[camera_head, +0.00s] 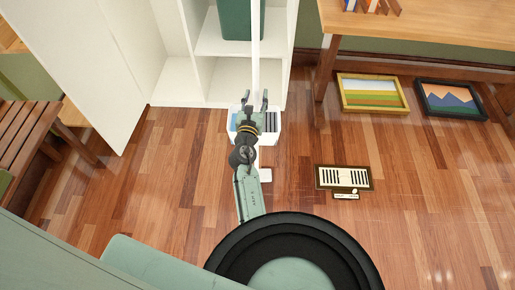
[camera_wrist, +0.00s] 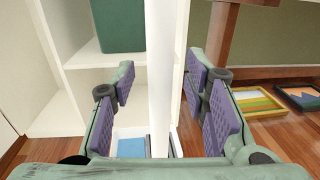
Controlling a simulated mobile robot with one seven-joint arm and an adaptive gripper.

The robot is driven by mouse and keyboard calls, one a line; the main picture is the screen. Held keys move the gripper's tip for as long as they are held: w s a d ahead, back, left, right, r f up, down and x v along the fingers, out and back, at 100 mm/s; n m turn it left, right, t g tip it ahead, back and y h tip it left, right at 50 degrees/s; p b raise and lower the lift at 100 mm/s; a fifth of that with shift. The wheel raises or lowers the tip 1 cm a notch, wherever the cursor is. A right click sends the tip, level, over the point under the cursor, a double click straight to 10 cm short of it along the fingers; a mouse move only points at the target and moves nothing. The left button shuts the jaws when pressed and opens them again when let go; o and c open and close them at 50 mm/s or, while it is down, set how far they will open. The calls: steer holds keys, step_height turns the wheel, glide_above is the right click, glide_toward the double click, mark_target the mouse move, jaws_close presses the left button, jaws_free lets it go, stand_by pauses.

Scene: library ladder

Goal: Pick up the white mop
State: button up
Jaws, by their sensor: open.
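The white mop shows as an upright white pole (camera_head: 256,45) in front of the white shelf unit. In the wrist view the pole (camera_wrist: 158,50) runs from the top edge down between my fingers. My gripper (camera_head: 255,97) is open, with one finger on each side of the pole in the wrist view (camera_wrist: 160,78). Gaps show between the pole and both purple pads, so it is not gripped. The mop's lower end is hidden or cannot be made out behind my gripper and arm.
A white bin (camera_head: 275,135) with blue and dark items stands below my gripper. The white shelf unit (camera_head: 178,75) holds a green box (camera_head: 236,20). A wooden table (camera_head: 420,25) stands right, with framed pictures (camera_head: 372,94) beneath. A floor vent (camera_head: 343,177) lies on open floor.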

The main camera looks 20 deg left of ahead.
steer(key=shift+w, duration=0.4)
steer(key=shift+s+r, duration=0.1)
steer(key=shift+s, duration=0.05)
steer(key=shift+c, duration=0.3)
jaws_close()
steer(key=shift+r, duration=0.1)
